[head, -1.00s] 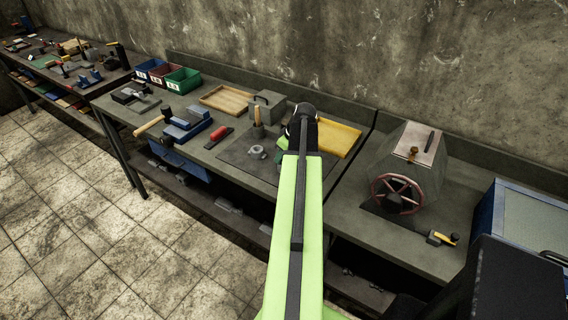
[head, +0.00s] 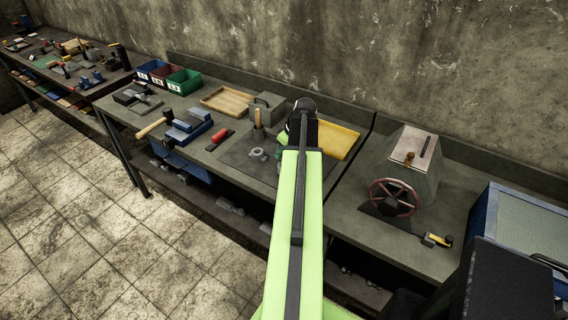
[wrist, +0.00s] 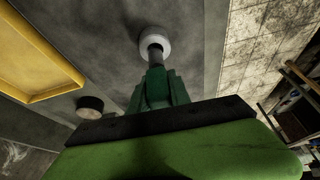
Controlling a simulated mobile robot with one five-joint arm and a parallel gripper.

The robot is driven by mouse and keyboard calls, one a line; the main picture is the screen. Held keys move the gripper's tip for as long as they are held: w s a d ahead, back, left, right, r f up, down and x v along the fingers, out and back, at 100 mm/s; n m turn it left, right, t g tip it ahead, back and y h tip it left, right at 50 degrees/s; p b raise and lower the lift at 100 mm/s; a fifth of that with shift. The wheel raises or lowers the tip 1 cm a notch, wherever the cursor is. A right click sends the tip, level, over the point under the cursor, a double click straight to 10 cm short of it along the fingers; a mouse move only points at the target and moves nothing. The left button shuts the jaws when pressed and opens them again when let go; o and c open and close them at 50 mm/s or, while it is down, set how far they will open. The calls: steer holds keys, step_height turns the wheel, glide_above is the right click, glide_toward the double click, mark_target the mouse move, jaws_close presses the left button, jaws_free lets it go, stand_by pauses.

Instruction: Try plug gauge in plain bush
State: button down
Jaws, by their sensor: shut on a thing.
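In the wrist view my gripper (wrist: 158,88) has green jaws shut on the plug gauge (wrist: 156,57), a dark grey pin sticking out past the jaws. The pale, ring-shaped plain bush (wrist: 154,40) stands on the grey surface beyond it. The pin's far end overlaps the bush opening in the picture; I cannot tell whether it is inside or just above it. In the head view my arm hides the jaws and gauge. A grey round part (head: 257,154) shows on the dark mat left of my arm; I cannot tell whether it is the same bush.
A yellow tray (head: 340,140) lies just right of my arm and shows in the wrist view (wrist: 45,85). A dark short cylinder (wrist: 90,105) stands near it. A wood-handled tool (head: 258,125), grey box (head: 266,107) and red-handled tool (head: 220,134) are around the mat.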

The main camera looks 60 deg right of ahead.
steer(key=shift+r+p, duration=0.95)
steer(key=shift+r, duration=0.2)
step_height(320, 180, up, 5)
steer(key=p, duration=0.5)
steer(key=shift+r, duration=0.1)
